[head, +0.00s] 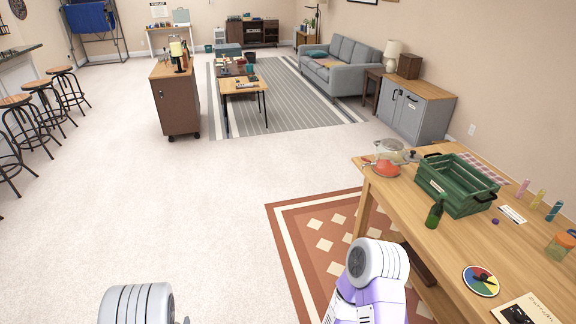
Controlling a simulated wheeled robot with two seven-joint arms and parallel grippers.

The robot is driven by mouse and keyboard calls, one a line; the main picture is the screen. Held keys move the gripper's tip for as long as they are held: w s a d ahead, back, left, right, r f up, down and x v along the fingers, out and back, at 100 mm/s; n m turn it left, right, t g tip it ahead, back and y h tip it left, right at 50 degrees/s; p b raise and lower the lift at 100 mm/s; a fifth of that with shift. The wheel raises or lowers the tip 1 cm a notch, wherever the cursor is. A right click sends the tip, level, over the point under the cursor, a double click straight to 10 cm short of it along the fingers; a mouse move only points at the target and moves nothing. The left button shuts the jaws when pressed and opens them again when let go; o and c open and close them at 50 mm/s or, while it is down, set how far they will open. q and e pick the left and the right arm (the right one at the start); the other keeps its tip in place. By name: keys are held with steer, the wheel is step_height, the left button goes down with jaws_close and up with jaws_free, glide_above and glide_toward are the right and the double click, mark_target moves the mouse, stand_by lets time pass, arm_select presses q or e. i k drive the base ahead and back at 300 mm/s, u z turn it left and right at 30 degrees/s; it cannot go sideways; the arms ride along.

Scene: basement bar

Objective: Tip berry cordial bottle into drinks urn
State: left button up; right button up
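A dark green bottle (435,212) stands upright near the left edge of the wooden table at the right, in front of a green crate. I cannot read any label on it, so I cannot tell whether it is the berry cordial bottle. A clear glass vessel with a red lower part (388,160) stands at the table's far left corner. It may be the drinks urn; its details are too small to tell. Parts of both my arms show at the bottom of the head view, the right one beside the table. Neither gripper's fingers are in view.
The green crate (458,184) stands on the table (450,245). A coloured disc (481,280), an orange-topped jar (560,245) and small tubes lie nearer or to the right. A patterned rug (310,240) lies beside the table. The pale floor at left is clear.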

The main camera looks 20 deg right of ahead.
mark_target(390, 157)
steer(key=u, duration=0.1)
steer(key=i, duration=1.35)
steer(key=z, duration=0.4)
steer(key=i, duration=1.1)
steer(key=z, duration=1.5)
steer(key=i, duration=0.7)
steer(key=z, duration=0.6)
